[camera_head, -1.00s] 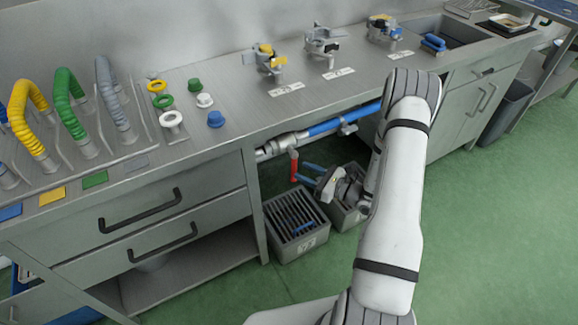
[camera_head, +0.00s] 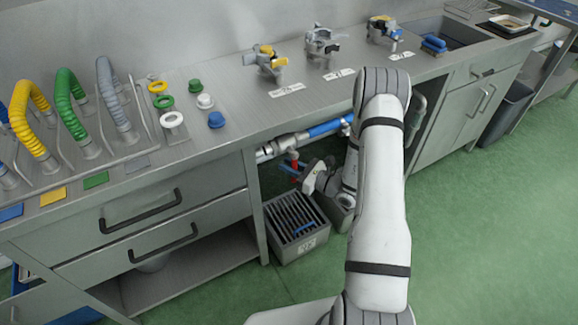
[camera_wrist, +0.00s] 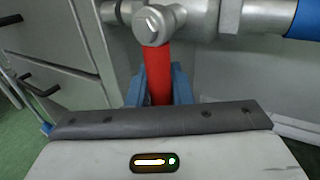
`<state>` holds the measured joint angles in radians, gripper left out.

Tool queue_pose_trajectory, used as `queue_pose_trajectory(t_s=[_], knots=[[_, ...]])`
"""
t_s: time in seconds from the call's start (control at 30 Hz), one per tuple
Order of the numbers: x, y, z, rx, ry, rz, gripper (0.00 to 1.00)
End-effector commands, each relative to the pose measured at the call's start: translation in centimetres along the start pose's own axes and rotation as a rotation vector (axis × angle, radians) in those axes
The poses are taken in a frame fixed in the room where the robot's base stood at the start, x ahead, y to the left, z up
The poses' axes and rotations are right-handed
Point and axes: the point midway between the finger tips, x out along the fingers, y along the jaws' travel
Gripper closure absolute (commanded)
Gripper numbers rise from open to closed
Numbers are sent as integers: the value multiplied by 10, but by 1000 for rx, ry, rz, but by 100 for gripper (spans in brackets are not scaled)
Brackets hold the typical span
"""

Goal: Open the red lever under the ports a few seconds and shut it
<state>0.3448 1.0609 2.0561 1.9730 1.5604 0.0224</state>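The red lever (camera_wrist: 157,72) hangs straight down from a metal valve (camera_wrist: 158,22) on the pipe under the counter. It also shows in the head view (camera_head: 293,157), partly hidden by my gripper. My gripper (camera_head: 290,170) reaches in under the counter from the right. In the wrist view its blue fingers (camera_wrist: 158,85) stand one on each side of the lever, apart from each other. The lever lies between them; I cannot tell whether either finger touches it.
A blue pipe section (camera_head: 325,128) continues right from the valve. A grey slotted crate (camera_head: 297,228) stands on the floor below, with another bin partly hidden behind my arm. The drawer cabinet (camera_head: 140,215) bounds the left side. Green floor is clear at right.

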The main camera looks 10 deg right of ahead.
Motion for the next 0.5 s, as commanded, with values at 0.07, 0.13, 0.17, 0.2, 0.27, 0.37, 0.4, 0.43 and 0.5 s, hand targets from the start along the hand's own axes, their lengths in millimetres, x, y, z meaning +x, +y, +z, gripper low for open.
queue_pose_trajectory(t_s=[0.07, 0.13, 0.17, 0.2, 0.27, 0.37, 0.4, 0.43, 0.5], knots=[[0, 0, 0, 0, 0, 0, 88], [0, 0, 0, 0, 0, 0, 93], [0, 0, 0, 0, 0, 0, 96], [0, 0, 0, 0, 0, 0, 99], [0, 0, 0, 0, 0, 0, 100], [0, 0, 0, 0, 0, 0, 100], [0, 0, 0, 0, 0, 0, 100], [0, 0, 0, 0, 0, 0, 100], [0, 0, 0, 0, 0, 0, 100]])
